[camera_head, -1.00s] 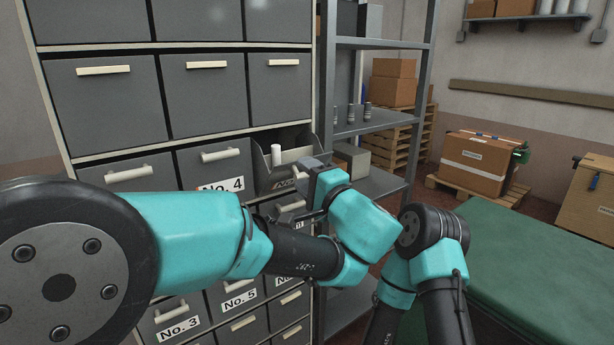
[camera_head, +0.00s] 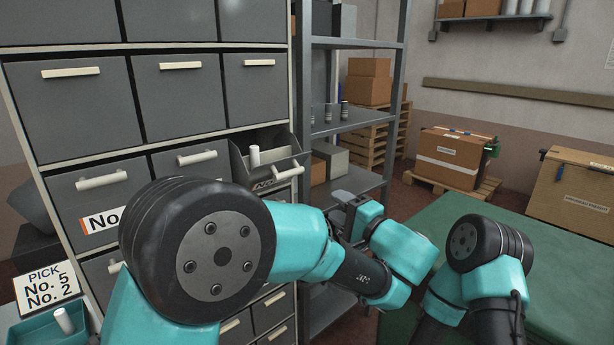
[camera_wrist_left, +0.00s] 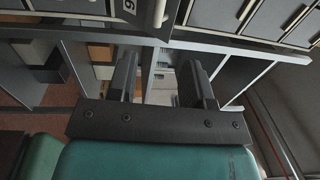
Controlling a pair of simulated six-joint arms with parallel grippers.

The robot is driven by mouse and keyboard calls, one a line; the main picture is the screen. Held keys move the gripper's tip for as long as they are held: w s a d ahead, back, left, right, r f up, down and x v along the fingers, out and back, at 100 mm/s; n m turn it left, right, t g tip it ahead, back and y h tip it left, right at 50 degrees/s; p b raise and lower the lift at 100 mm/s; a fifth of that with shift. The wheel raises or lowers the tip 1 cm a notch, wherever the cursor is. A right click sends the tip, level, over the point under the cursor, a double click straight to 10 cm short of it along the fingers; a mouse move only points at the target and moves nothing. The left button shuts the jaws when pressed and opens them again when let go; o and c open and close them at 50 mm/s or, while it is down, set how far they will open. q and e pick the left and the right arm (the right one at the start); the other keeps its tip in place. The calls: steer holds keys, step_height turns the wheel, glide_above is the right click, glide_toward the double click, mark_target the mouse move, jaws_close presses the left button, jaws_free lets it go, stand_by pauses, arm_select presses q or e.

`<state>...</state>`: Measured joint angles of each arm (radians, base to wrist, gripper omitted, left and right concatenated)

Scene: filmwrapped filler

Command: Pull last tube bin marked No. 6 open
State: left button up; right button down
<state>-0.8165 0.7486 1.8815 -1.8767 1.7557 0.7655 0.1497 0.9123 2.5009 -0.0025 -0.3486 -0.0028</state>
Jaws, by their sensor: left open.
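A grey tube bin (camera_head: 238,168) at the right end of its row stands pulled out, with a white tube (camera_head: 255,156) upright in it and a white handle (camera_head: 287,172) on its front. Its label is only partly readable, as "No". My left gripper (camera_head: 346,198) is open and empty, right of and below that handle, apart from it. In the left wrist view its two fingers (camera_wrist_left: 160,78) are spread with nothing between them. A label piece (camera_wrist_left: 129,7) reading 6 or 9 shows there beside a white handle (camera_wrist_left: 159,12). My right gripper is out of view.
A metal shelf rack (camera_head: 345,128) stands close to the right of the cabinet. A green-topped table (camera_head: 510,225) lies right. A pick sign (camera_head: 46,287) reading No. 5 and No. 2 and a teal tray (camera_head: 40,332) with a white tube are lower left. My left arm hides the lower bins.

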mark_target(291, 175)
arm_select(q)
steer(key=shift+a, duration=0.1)
steer(key=x, duration=1.7)
steer(key=shift+w, duration=0.2)
steer(key=shift+c, duration=0.4)
jaws_close()
